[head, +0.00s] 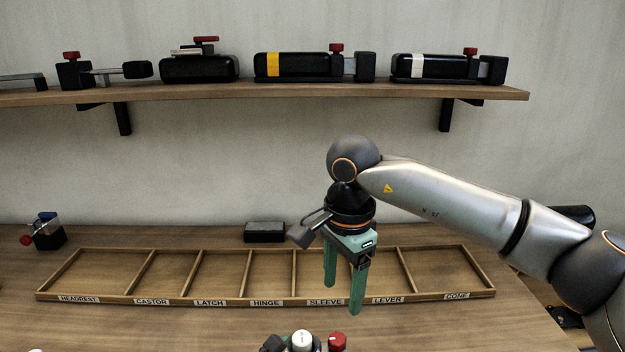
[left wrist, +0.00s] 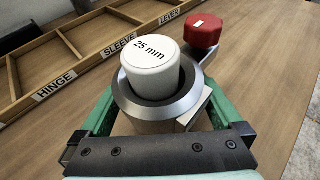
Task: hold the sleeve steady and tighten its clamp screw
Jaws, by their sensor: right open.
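The sleeve (left wrist: 155,95) is a grey metal ring with a white cylinder marked "25 mm" (left wrist: 152,62) standing in it. Its clamp screw has a red knob (left wrist: 202,30), at the sleeve's upper right in the left wrist view. In the head view the white top (head: 302,340) and red knob (head: 337,342) show at the bottom edge, the rest cut off. My left gripper (left wrist: 158,112) has its green fingers on both sides of the sleeve, apparently gripping it. My right gripper (head: 343,297) is open and empty, pointing down above the labelled tray, beyond the sleeve.
A shallow wooden tray (head: 150,299) has empty compartments, labelled HEADREST to CONE. A dark block (head: 264,232) sits behind it. A small clamp-like part (head: 47,231) stands at left. A wall shelf (head: 220,92) above holds several black parts with red knobs.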

